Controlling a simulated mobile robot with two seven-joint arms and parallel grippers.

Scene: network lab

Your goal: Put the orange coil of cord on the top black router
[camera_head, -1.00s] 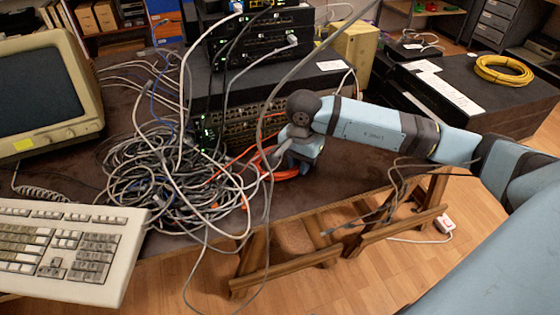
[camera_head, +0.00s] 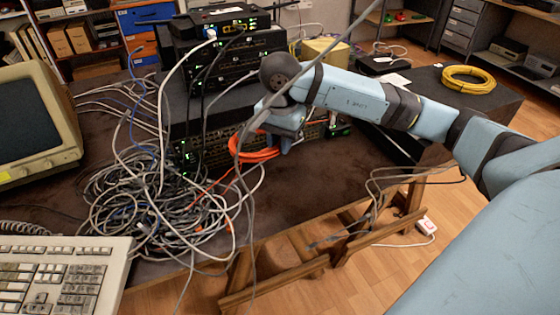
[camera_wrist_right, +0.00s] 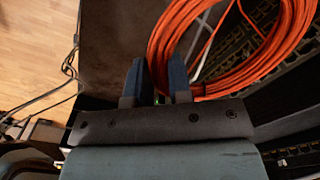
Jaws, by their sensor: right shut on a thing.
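The orange coil of cord (camera_head: 262,153) is raised in front of the rack gear at the middle of the table. My right gripper (camera_head: 283,138) is shut on its edge. In the right wrist view, the coil (camera_wrist_right: 273,62) fills the upper right, and the gripper fingers (camera_wrist_right: 158,82) meet its lower left strands. The top black router (camera_head: 222,20) sits on a stack of black devices, up and to the left of the gripper. Cables cross in front of the stack. My left gripper is not in view.
A large tangle of grey cables (camera_head: 135,200) lies left of the coil. Loose cables rise across the stack and past my right arm. A keyboard (camera_head: 65,275) and monitor (camera_head: 35,120) stand at the left. A yellow coil (camera_head: 469,79) lies on a dark case at the right.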

